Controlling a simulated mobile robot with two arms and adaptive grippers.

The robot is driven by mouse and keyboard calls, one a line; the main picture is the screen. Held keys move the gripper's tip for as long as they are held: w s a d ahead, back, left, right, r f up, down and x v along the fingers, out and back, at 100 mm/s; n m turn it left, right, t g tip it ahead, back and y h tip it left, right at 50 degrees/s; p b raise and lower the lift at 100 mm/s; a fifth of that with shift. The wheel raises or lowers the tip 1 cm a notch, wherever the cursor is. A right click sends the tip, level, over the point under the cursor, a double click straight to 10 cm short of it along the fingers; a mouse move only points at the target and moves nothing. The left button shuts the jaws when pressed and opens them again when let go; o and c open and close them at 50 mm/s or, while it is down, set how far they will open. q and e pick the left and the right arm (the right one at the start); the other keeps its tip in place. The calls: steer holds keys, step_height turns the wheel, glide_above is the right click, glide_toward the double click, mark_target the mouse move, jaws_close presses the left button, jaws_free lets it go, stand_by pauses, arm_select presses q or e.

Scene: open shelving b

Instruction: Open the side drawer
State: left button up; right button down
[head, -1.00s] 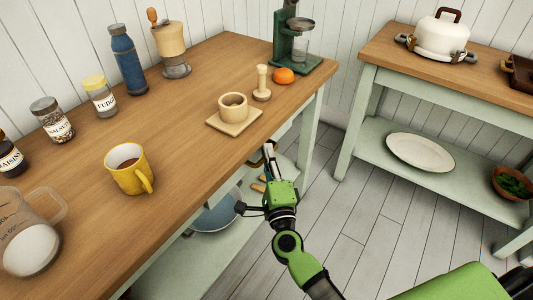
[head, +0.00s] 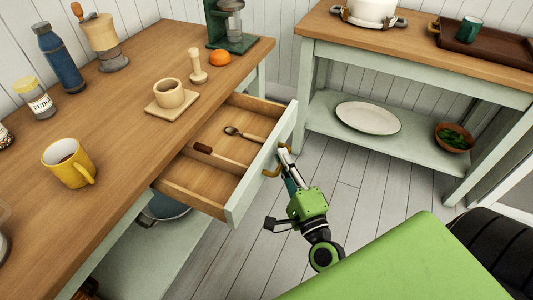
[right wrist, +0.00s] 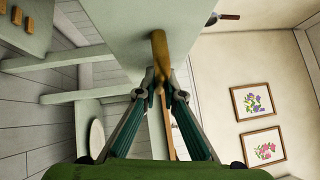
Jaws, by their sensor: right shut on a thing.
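The side drawer (head: 245,184) is pulled well out from under the wooden counter in the head view. Its front is pale green with a brass handle (head: 283,150). Inside lie a spoon (head: 243,134) and a wooden-handled utensil (head: 217,155). My right gripper (head: 285,158) is at the handle on the drawer's outer face. In the right wrist view its fingers (right wrist: 162,92) are closed around the brass handle (right wrist: 160,55). My left gripper is not in view.
The counter (head: 125,112) holds a yellow mug (head: 69,163), a wooden cup on a board (head: 172,101) and an orange (head: 220,58). A second table (head: 430,48) stands across the gap, with a plate (head: 368,118) on its lower shelf. Floor between them is clear.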

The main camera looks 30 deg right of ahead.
steer(key=shift+s+d+f, duration=0.1)
steer(key=shift+s+d, duration=0.4)
steer(key=shift+s, duration=0.25)
steer(key=c, duration=2.4)
jaws_free()
steer(key=s, duration=0.4)
steer(key=s+a+f, duration=0.1)
steer(key=s, duration=0.6)
steer(key=shift+s+a+f, duration=0.25)
steer(key=shift+s, duration=0.15)
